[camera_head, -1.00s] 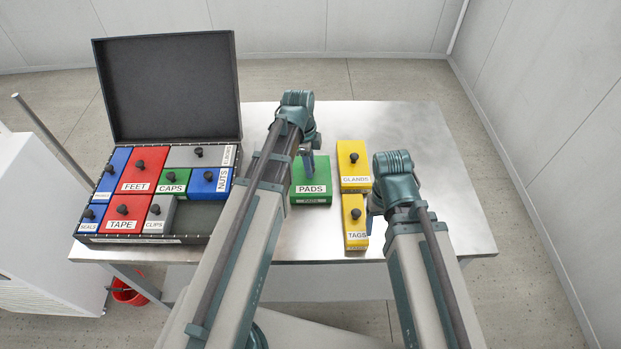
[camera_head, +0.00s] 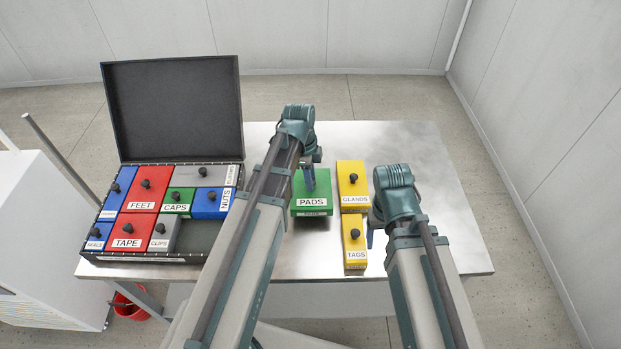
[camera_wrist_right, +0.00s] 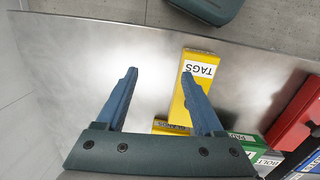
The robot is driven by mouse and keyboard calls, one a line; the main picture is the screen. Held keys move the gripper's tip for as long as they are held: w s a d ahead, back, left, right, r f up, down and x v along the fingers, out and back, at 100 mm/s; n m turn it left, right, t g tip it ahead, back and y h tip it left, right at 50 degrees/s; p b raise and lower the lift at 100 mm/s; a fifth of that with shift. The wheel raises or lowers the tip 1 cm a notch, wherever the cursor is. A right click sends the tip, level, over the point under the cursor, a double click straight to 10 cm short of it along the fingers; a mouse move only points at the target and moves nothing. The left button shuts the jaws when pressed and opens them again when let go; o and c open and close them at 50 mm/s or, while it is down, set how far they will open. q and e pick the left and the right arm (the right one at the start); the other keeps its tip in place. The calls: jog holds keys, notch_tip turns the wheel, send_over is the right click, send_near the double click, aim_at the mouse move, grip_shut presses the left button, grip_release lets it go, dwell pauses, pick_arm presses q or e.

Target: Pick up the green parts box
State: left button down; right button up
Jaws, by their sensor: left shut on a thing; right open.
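The green parts box (camera_head: 312,190) labelled PADS is at the middle of the table, just left of the yellow boxes. My left gripper (camera_head: 310,187) is over it, shut on its top; the arm hides the knob and the box's left side. The box appears slightly raised, but any gap beneath is hard to see. My right gripper (camera_head: 370,238) is open and empty beside the yellow TAGS box (camera_head: 354,240). In the right wrist view, the open fingers (camera_wrist_right: 159,74) show above the table, with the TAGS box (camera_wrist_right: 198,105) near one finger.
A yellow GLANDS box (camera_head: 352,180) stands behind TAGS. An open black case (camera_head: 178,110) at left holds several labelled boxes, including a smaller green CAPS box (camera_head: 178,198); a compartment at its front right is empty. The steel table (camera_head: 430,180) is clear at right.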

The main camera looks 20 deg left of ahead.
pick_arm(q)
notch_tip(320, 180, up, 7)
jog(key=p, duration=0.5)
jog(key=shift+f+p, duration=0.15)
jog(key=shift+p, duration=0.15)
pick_arm(e)
notch_tip(320, 180, up, 7)
jog(key=shift+f, duration=0.15)
jog(key=shift+f, duration=0.1)
jog(key=shift+c, duration=0.2)
